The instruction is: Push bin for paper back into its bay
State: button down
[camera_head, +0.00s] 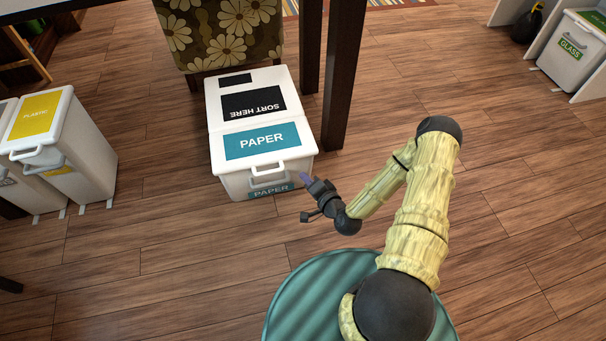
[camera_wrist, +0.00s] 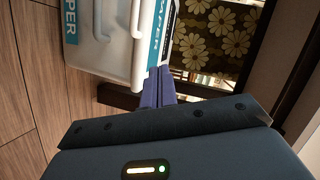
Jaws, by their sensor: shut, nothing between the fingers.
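The white paper bin (camera_head: 220,179) stands on the wood floor in the middle of the head view, its front facing me. Its lid carries a blue PAPER label and a black SORT HERE label, and handles show at its front. My gripper (camera_head: 304,177) is at the bin's front right corner. Nothing shows between the fingers.
A chair with a flowered cover (camera_head: 220,35) stands behind the bin. A dark table leg (camera_head: 343,80) rises close to the bin's right side. A plastic bin (camera_head: 88,150) is at the left and a glass bin (camera_head: 568,55) at the upper right.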

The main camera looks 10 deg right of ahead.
aim_at(301, 157)
notch_tip(301, 157, down, 9)
jog(key=s+d+m+t+h+b, duration=0.1)
jog(key=d+m+t+h+b, duration=0.1)
jog(key=m+t+h+b, duration=0.2)
jog(key=m+b, duration=0.2)
jog(key=m, duration=0.1)
jog(key=shift+s+h+b, duration=0.3)
jog(key=w+b, duration=0.1)
jog(key=w, duration=0.3)
jog(key=w+b, duration=0.2)
jog(key=w, duration=0.3)
jog(key=w+a+b, duration=0.1)
jog(key=w+b, duration=0.1)
jog(key=w, duration=0.2)
jog(key=shift+w+a, duration=0.1)
jog(key=shift+w, duration=0.05)
jog(key=shift+w+b, duration=0.3)
jog(key=shift+r, duration=0.1)
jog(key=shift+w, duration=0.1)
